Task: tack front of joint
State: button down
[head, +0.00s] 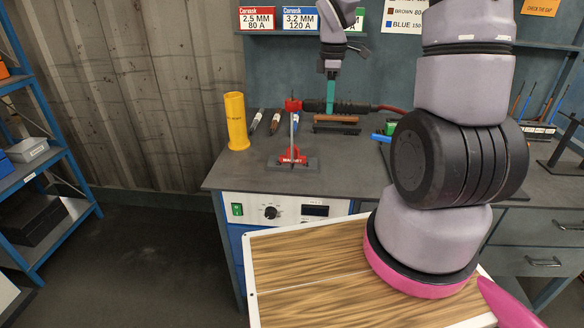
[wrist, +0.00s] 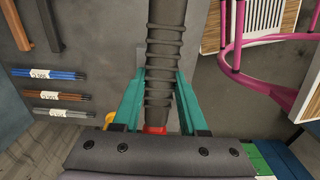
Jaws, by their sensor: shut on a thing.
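My gripper (head: 331,98) has teal fingers and is shut on the black ribbed handle of an electrode holder (head: 350,107), above the bench. The handle also shows between the fingers in the wrist view (wrist: 165,45). The holder's red head (head: 293,105) points left, and a thin grey rod (head: 292,130) runs down from it. The rod's lower end is close to a red magnet (head: 291,157); I cannot tell whether it touches anything. The magnet stands on dark grey plates (head: 305,164) on the bench. The joint itself is too small to make out.
A yellow tube (head: 236,121) stands at the bench's left. Labelled rod bundles lie behind, including a blue one (wrist: 48,74). A brown bar (head: 337,119) lies behind the holder. A red cable (head: 392,109) trails right. The bench's front left is clear.

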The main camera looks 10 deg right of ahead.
jog(key=shift+f, duration=1.2)
dwell(3.0)
jog(key=shift+r, duration=3.05)
jog(key=shift+r, duration=1.5)
